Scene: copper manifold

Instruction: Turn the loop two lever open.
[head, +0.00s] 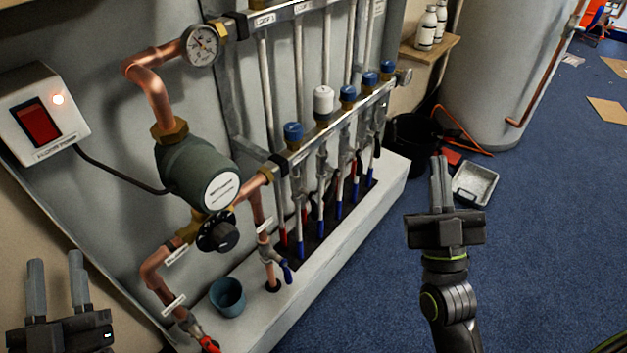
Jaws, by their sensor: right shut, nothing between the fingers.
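The manifold's lower bar (335,122) carries one white cap (323,100) and several blue caps (293,132). Under it, thin pipes with red and blue sleeves (320,222) run down into a slot in the pale plinth. Tags on the upper bar (284,14) read LOOP 1 and, it seems, LOOP 2. Small dark fittings sit below the caps; I cannot tell which is the loop two lever or how it is turned. My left gripper (57,262) is open and empty at the lower left. My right gripper (440,162) is shut and empty, right of the plinth, apart from the manifold.
A pump (195,172), gauge (202,44) and switch box (42,114) are at left. A blue-handled valve (286,271), a red-handled valve (208,344) and a teal cup (228,297) are low. A tank (500,70) and tray (475,184) stand behind.

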